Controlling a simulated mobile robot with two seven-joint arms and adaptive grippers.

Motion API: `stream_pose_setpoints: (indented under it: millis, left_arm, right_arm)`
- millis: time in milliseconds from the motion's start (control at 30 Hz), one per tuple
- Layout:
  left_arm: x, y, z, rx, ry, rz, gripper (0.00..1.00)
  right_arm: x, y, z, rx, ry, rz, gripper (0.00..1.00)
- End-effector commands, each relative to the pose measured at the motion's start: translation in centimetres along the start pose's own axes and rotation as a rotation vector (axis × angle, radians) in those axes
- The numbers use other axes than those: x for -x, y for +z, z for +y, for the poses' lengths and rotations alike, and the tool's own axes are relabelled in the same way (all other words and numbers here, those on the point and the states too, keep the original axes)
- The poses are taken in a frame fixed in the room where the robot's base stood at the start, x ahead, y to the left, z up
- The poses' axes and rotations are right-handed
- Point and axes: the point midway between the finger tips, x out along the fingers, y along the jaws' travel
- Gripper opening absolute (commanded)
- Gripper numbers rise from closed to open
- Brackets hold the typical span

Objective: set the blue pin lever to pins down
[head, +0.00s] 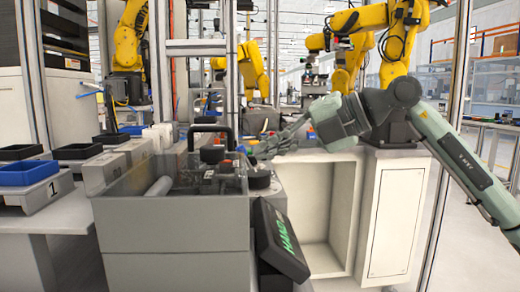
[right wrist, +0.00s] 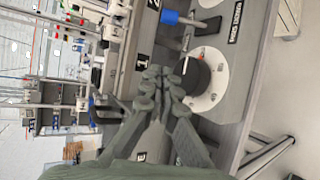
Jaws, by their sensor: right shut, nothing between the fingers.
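The blue pin lever shows in the right wrist view as a blue grip (right wrist: 170,17) on a grey stem at the top of the panel. In the head view its blue end (head: 241,149) shows at the right edge of the machine. My right gripper (head: 262,151) reaches in from the right, close to that blue end. In the right wrist view its fingertips (right wrist: 164,76) are together with nothing between them. They are apart from the blue grip, beside a black knob. Which pin position the lever is in, I cannot tell. My left gripper is not in view.
The black knob (right wrist: 194,75) sits on a white dial (right wrist: 212,80) close to my right fingertips. A clear-sided box (head: 170,225) fills the front left. A black "HAND" panel (head: 280,240) leans below. Blue tray (head: 28,172) stands left. Open floor lies right.

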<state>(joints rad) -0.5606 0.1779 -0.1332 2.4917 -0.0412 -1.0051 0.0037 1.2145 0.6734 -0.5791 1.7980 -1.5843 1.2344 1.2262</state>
Motion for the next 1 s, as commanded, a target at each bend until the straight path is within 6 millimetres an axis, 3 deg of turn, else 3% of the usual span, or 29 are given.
stream_pose_setpoints:
  millis: [400,500,700,1000]
  left_arm:
    - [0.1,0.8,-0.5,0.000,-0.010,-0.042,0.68]
    - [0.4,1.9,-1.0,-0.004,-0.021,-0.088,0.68]
    - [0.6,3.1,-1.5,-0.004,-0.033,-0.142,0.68]
    - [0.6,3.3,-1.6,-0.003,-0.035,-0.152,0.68]
  right_arm:
    - [-8.7,-0.2,0.1,0.000,0.001,0.004,0.00]
    - [-8.1,1.6,0.1,-0.003,0.000,-0.004,0.00]
    - [-7.5,3.4,0.0,0.000,0.000,0.000,0.00]
    - [-7.3,3.7,0.0,0.000,0.001,0.001,0.00]
